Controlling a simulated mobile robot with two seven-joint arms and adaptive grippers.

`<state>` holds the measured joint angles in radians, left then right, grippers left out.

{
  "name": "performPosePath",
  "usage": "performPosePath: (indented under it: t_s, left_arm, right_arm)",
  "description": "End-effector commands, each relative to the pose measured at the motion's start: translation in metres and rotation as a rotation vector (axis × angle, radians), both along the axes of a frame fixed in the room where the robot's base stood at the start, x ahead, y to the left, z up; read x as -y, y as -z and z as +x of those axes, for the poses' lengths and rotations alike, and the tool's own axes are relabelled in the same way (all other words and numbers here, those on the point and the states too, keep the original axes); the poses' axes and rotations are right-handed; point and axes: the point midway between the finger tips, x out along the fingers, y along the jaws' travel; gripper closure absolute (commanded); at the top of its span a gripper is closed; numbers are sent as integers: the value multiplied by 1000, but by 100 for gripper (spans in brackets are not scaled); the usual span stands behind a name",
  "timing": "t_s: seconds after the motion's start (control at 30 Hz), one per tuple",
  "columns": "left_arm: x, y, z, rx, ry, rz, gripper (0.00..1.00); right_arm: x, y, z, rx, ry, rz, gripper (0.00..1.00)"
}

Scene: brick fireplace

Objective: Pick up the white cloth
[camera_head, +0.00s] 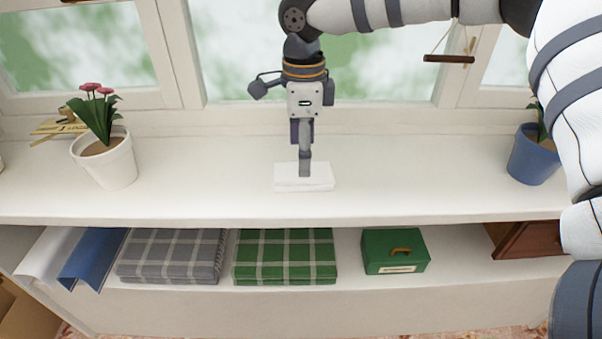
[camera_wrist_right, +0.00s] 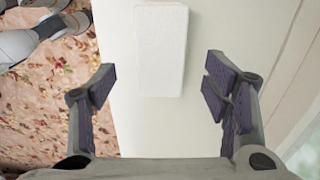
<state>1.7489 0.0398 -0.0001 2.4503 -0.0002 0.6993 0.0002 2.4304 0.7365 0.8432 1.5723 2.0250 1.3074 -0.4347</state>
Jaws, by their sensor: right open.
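The white cloth (camera_head: 318,184) is a folded, flat rectangular block on the white windowsill shelf (camera_head: 220,185) in the head view. In the right wrist view the cloth (camera_wrist_right: 160,50) lies at the upper middle, ahead of the fingers and between their lines. My right gripper (camera_head: 305,172) points down over the cloth in the head view, its fingertips close above or at it; I cannot tell whether they touch. In the right wrist view the right gripper (camera_wrist_right: 158,88) is open with nothing between its fingers. My left gripper is not in view.
A white flowerpot (camera_head: 108,165) stands left and a blue pot (camera_head: 532,158) right. Below lie a grey plaid blanket (camera_head: 172,257), a green plaid blanket (camera_head: 285,257) and a green box (camera_head: 395,251). The window is close behind. The sill is clear beside the cloth.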

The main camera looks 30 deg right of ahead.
Motion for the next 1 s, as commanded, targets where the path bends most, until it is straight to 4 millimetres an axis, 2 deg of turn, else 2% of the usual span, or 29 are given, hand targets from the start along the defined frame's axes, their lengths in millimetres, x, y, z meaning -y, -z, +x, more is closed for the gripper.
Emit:
performPosePath:
  t_s: [0.3, 0.53, 0.57, 0.77, 1.0]
  left_arm:
    - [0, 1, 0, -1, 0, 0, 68]
    - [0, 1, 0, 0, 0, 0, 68]
    - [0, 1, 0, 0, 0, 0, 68]
    - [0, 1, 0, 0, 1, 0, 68]
    - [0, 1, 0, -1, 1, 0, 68]
  right_arm:
    - [1, 52, -3, 0, -1, -1, 30]
    - [1, 55, -3, 2, -2, -1, 30]
    - [1, 55, -3, 2, -2, -1, 32]
    - [1, 55, -3, 2, -2, -1, 77]
    - [1, 55, -3, 2, -2, -1, 77]
